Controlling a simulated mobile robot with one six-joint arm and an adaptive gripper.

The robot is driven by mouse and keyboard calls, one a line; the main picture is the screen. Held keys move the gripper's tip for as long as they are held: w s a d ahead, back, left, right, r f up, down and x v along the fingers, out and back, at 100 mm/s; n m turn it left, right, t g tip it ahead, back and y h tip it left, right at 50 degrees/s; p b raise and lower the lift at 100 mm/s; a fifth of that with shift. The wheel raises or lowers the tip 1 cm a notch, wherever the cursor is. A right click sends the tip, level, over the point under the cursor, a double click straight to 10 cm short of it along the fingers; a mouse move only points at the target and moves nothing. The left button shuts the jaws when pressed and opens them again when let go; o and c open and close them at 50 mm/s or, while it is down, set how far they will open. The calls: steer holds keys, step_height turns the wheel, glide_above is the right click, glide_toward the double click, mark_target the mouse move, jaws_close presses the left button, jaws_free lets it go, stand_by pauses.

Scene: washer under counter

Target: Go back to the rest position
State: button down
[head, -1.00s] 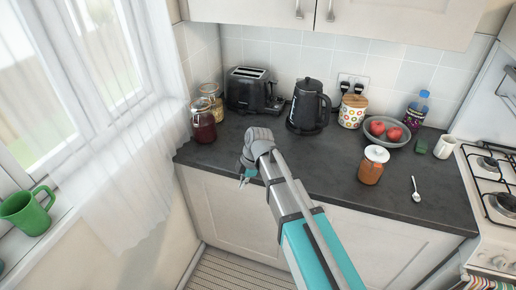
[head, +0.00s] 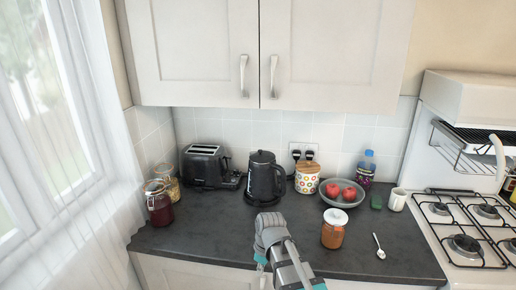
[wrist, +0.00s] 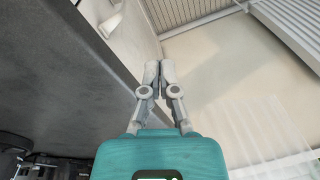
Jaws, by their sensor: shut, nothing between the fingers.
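My gripper (head: 261,262) is at the bottom middle of the head view, at the front edge of the dark counter (head: 205,238). In the wrist view my gripper (wrist: 152,75) has its two fingers together, with nothing between them. The dark counter (wrist: 60,60) fills the left of that view, beside the fingers. The fingers look clear of the counter. In the head view my arm's lower part is cut off by the bottom edge.
On the counter stand a toaster (head: 205,166), kettle (head: 264,180), red jar (head: 158,207), orange jar (head: 333,230), fruit bowl (head: 345,200) and spoon (head: 379,246). A hob (head: 465,225) is at right, a curtain (head: 90,150) at left. Cupboards (head: 190,50) hang above.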

steer(key=s+d+m+h, duration=0.1)
steer(key=s+d+m, duration=0.1)
steer(key=d+m, duration=0.4)
steer(key=s+d+m, duration=0.2)
steer(key=d+m, duration=0.4)
steer(key=d, duration=0.3)
steer(key=shift+s+d+f+m+t+h, duration=0.2)
steer(key=shift+s+m+t+h, duration=0.1)
steer(key=shift+s+t+h, duration=0.1)
steer(key=shift+d, duration=0.45)
